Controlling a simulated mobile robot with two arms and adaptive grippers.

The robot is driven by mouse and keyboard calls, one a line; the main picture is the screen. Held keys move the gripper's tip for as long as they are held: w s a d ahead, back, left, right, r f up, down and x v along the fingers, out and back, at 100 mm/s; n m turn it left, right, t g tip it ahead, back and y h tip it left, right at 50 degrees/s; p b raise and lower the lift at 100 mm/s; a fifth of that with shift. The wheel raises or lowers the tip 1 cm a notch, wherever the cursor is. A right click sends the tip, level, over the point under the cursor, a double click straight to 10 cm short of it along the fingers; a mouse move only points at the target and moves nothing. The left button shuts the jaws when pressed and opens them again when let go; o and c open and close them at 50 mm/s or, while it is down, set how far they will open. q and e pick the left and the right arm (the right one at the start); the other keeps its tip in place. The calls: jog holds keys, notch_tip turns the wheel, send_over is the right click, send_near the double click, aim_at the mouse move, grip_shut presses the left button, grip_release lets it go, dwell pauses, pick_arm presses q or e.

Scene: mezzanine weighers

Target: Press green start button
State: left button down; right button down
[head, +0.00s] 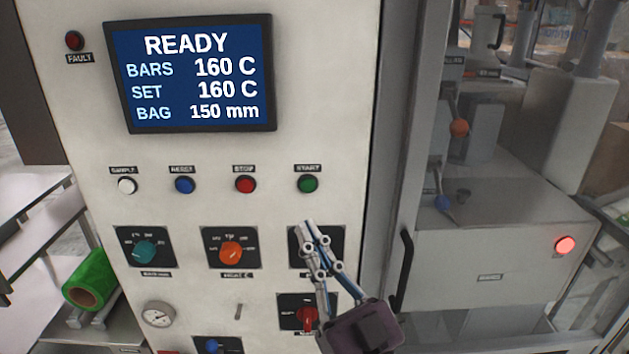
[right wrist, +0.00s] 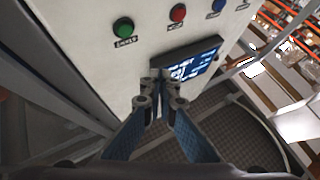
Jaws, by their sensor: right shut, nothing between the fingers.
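The green start button (head: 308,183) is on the pale control panel (head: 210,205), at the right end of a row of buttons. Its label reads START. It also shows in the right wrist view (right wrist: 123,27), up and left of the fingertips. My right gripper (head: 305,226) is shut and empty. In the head view its fingertips appear a little below the green button, over a dark dial plate that they partly hide. In the right wrist view the fingers (right wrist: 160,80) are together and apart from the button. My left gripper is not in view.
Red (head: 245,185), blue (head: 184,185) and white (head: 127,186) buttons sit left of the green one. A screen (head: 190,75) above reads READY. Dials (head: 231,251) and a red switch (head: 309,317) are below. A black door handle (head: 402,270) stands to the right.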

jog(key=shift+s+r, duration=0.3)
jog(key=shift+r, duration=0.2)
jog(key=shift+w, duration=0.1)
jog(key=b, duration=0.1)
send_near(299, 171)
notch_tip(299, 171, up, 3)
jog(key=a, duration=0.2)
jog(key=shift+w+a+f, duration=0.1)
jog(key=shift+w+f, duration=0.05)
jog(key=shift+w, duration=0.8)
jog(key=shift+w, duration=0.1)
dwell(0.4)
jog(key=shift+w, duration=0.35)
jog(key=shift+w+b, duration=0.3)
jog(key=shift+w, duration=0.1)
dwell(0.6)
jog(key=shift+s, duration=0.15)
jog(key=shift+s+p, duration=0.3)
jog(key=shift+s, duration=0.45)
